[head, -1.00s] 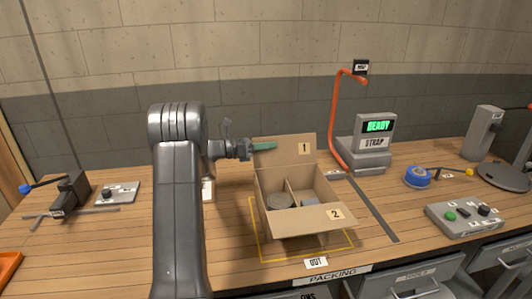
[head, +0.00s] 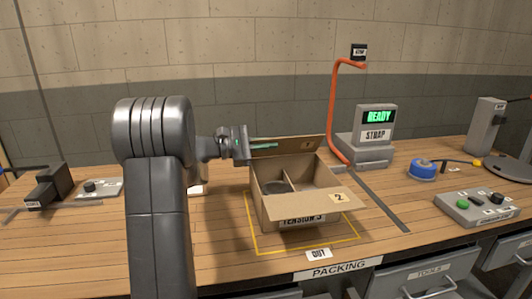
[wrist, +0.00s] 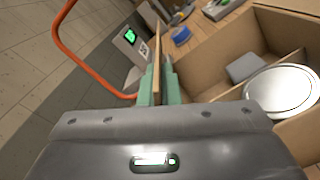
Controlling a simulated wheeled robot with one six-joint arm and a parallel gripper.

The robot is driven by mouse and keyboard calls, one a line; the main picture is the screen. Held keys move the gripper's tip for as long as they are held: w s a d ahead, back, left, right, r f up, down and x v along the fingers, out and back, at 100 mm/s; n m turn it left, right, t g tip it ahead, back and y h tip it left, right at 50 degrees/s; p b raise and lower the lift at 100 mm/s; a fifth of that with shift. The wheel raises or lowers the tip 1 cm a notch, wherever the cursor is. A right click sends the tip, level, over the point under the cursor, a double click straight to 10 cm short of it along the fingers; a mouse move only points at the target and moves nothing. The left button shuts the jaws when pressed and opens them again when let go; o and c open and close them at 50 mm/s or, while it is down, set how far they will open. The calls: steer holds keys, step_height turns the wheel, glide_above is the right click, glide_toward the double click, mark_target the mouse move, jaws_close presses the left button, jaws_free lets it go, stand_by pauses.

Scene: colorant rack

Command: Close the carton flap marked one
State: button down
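The open cardboard carton (head: 285,212) stands on the bench. Its back flap, flap one (head: 298,149), looks strongly foreshortened and leans at the rear edge; its label is hard to read. In the wrist view flap one (wrist: 157,45) appears edge-on between two green fingers. My gripper (head: 265,146) is at the flap's left end, with fingers close against both faces; it looks shut on the flap. It also shows in the wrist view (wrist: 158,88). The front flap marked 2 (head: 312,206) sticks outward. A round tin (wrist: 284,90) and a grey block (wrist: 246,67) lie inside.
A yellow outline (head: 257,247) surrounds the carton. Behind to the right stand an orange curved post (head: 333,110) and the strap machine (head: 375,138) showing READY. A blue tape roll (head: 422,169) and button box (head: 482,207) are at right. A small device lies far left.

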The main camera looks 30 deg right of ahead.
steer(key=f+m+b, duration=0.1)
steer(key=b, duration=0.1)
steer(key=s+f+m+b, duration=0.1)
steer(key=b, duration=0.1)
steer(key=shift+s+a+m, duration=0.15)
steer(key=shift+a+m, duration=0.05)
steer(key=shift+m, duration=0.1)
steer(key=m+b, duration=0.2)
steer(key=b, duration=0.1)
steer(key=s+f+m+b, duration=0.1)
steer(key=m+b, duration=0.2)
steer(key=b, duration=0.1)
steer(key=f+m+b, duration=0.1)
steer(key=m+b, duration=0.2)
steer(key=b, duration=0.1)
steer(key=shift+s+a+f, duration=0.2)
steer(key=shift+a+f, duration=0.05)
steer(key=shift+a, duration=0.05)
steer(key=c, duration=1.6)
jaws_free()
steer(key=shift+c, duration=0.2)
steer(key=shift+s, duration=0.1)
steer(key=shift+r, duration=0.1)
